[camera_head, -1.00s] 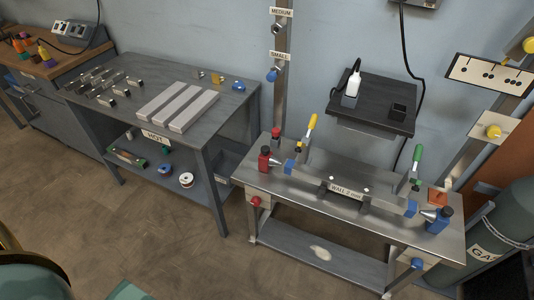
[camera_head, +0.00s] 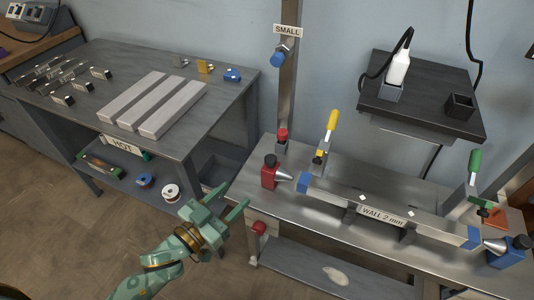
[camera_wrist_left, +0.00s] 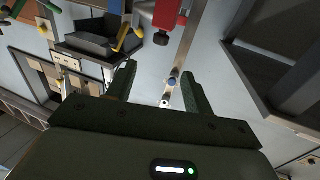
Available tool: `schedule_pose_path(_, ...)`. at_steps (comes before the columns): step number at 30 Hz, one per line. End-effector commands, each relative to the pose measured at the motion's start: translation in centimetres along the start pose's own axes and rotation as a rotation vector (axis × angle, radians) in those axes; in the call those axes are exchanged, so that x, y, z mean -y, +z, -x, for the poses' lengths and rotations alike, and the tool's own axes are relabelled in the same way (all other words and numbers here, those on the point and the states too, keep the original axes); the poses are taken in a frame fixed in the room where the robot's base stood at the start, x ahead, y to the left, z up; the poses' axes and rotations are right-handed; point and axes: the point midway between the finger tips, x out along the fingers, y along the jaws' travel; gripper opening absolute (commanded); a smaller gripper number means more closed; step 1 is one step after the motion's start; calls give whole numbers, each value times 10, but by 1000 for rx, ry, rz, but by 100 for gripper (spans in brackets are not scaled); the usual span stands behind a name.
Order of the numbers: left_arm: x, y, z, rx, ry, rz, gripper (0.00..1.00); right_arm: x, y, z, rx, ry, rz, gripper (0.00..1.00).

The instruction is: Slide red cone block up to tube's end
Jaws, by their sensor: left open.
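The red cone block (camera_head: 270,174) stands on the left end of the steel bench, its silver cone (camera_head: 285,176) pointing right. The tube (camera_head: 340,194) lies along the fixture with a blue left end (camera_head: 303,183). A small gap shows between the cone tip and that end. The blue cone block (camera_head: 509,251) stands at the tube's right end. My left gripper (camera_head: 232,198) is open and empty, left of the bench and short of the red block. In the left wrist view the open fingers (camera_wrist_left: 158,85) hold nothing, and a red block (camera_wrist_left: 168,14) shows beyond them. My right gripper is not in view.
A yellow-handled clamp (camera_head: 331,122) and a green-handled clamp (camera_head: 474,162) rise along the tube. A red knob (camera_head: 259,227) sits on the bench's front edge. The grey table (camera_head: 95,115) with pale bars (camera_head: 172,108) stands left. A black shelf (camera_head: 425,95) hangs behind.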

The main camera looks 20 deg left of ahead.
Motion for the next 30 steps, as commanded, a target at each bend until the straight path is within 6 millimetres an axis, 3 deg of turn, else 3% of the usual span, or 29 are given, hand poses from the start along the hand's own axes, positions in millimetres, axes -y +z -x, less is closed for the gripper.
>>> schedule_pose_path(6, 1, 4, -39, 1, 0, 0, 52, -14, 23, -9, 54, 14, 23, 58)
schedule_pose_path(18, 1, 5, -134, 4, -2, -1, 52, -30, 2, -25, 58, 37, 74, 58)
schedule_pose_path(24, 1, 4, -155, 5, -2, 0, 52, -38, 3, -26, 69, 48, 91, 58)
schedule_pose_path(30, 1, 2, -159, 5, -3, 1, 52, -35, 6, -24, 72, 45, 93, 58)
